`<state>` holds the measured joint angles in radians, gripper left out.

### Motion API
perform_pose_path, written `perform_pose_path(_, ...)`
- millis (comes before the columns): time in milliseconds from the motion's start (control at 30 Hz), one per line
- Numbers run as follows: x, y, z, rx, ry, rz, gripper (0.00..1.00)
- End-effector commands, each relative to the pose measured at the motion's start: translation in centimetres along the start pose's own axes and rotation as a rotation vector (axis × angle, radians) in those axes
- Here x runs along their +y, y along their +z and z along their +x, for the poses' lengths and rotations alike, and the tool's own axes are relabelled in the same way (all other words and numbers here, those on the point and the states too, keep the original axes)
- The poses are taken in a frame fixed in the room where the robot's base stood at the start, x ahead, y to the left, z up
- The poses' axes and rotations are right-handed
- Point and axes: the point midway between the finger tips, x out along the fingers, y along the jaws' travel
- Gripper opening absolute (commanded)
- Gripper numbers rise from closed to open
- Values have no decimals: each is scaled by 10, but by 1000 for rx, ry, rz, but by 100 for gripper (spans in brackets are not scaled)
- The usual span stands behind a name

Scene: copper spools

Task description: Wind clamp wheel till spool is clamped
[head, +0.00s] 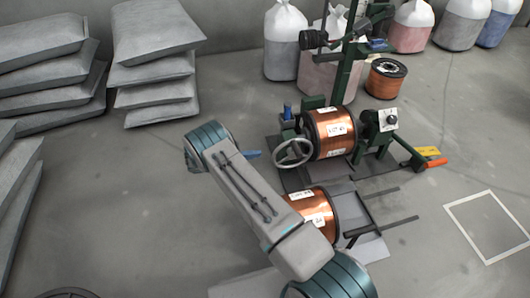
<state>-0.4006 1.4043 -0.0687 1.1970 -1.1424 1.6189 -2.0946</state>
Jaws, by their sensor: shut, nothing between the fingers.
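The clamp wheel (283,161) is a grey spoked handwheel at the left side of the green winding stand (358,150). A copper spool (329,146) with white labels sits in the stand, between the wheel side and a right-hand support with a white dial (389,119). I cannot tell from this view whether the spool is gripped tight. My arm crosses the lower middle of the picture, left of and in front of the wheel. My gripper does not show.
A second copper spool (322,229) lies in front of the stand, partly behind my arm. Another spool (385,79) stands behind. Grey sacks (153,64) are stacked at left, and bulk bags (284,45) stand at the back. A white floor square (451,207) is at right.

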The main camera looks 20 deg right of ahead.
Motion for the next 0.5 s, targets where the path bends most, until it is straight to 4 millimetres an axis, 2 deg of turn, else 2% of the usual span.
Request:
perform_pose_path(300,2,-1,68,5,0,0,0)
perform_pose_path(500,3,-1,103,3,2,3,0)
